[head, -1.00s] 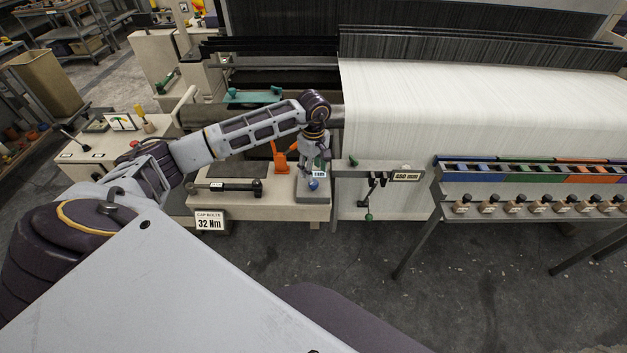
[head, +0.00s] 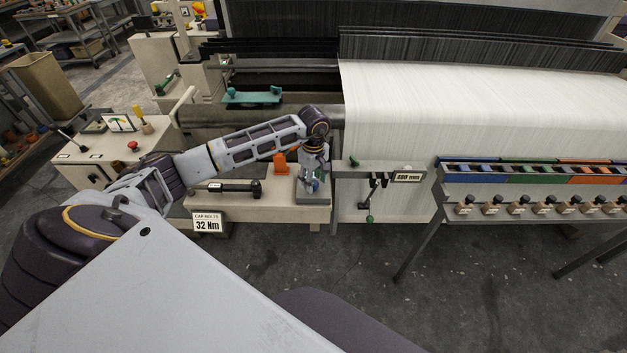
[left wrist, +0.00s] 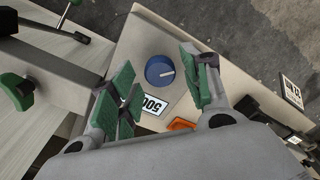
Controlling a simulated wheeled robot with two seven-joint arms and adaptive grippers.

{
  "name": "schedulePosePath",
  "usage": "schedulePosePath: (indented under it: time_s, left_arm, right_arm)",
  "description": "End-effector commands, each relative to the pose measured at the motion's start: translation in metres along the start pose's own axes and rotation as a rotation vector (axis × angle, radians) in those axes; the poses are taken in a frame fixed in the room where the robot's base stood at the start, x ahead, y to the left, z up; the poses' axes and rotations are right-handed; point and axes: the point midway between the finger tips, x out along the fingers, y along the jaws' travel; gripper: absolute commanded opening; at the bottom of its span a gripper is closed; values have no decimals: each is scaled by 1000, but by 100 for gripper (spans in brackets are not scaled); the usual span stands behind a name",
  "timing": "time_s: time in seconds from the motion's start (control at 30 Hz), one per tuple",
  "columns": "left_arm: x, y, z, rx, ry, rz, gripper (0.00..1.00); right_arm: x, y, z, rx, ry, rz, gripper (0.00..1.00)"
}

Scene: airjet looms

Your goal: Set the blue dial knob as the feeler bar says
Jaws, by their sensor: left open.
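The blue dial knob (left wrist: 160,71) has a white pointer line and sits on a pale plate; in the head view it is mostly hidden by my gripper. A small label (left wrist: 153,105) beside it reads 500, upside down. My left gripper (head: 311,182) is over the knob, and in the left wrist view its open green-padded fingers (left wrist: 160,88) stand on either side of the knob, apart from it. A bar (head: 370,172) right of the knob carries a label (head: 407,177) that seems to read 480 mm. My right gripper is not in view.
An orange part (head: 280,163) and a dark torque tool (head: 235,187) lie left of the knob, above a 32 Nm sign (head: 207,222). A green-ended lever (head: 369,219) hangs below the bar.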

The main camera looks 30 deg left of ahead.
Motion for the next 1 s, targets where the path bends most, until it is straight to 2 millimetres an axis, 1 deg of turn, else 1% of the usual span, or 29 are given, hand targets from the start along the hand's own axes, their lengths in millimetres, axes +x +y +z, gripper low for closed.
schedulePosePath:
  time_s: [0.2,0.57,0.67,0.8,0.87,1.0]
  left_arm:
    - [2,0,0,0,0,1,48]
    - [2,0,0,0,0,0,48]
    - [2,0,0,0,0,0,36]
    - [2,0,0,0,0,0,18]
    - [2,0,0,0,0,0,11]
    - [2,0,0,0,0,1,11]
  right_arm:
    - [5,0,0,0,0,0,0]
    - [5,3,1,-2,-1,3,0]
    - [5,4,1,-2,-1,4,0]
    - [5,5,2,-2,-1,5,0]
    - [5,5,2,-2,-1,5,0]
    - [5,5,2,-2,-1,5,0]
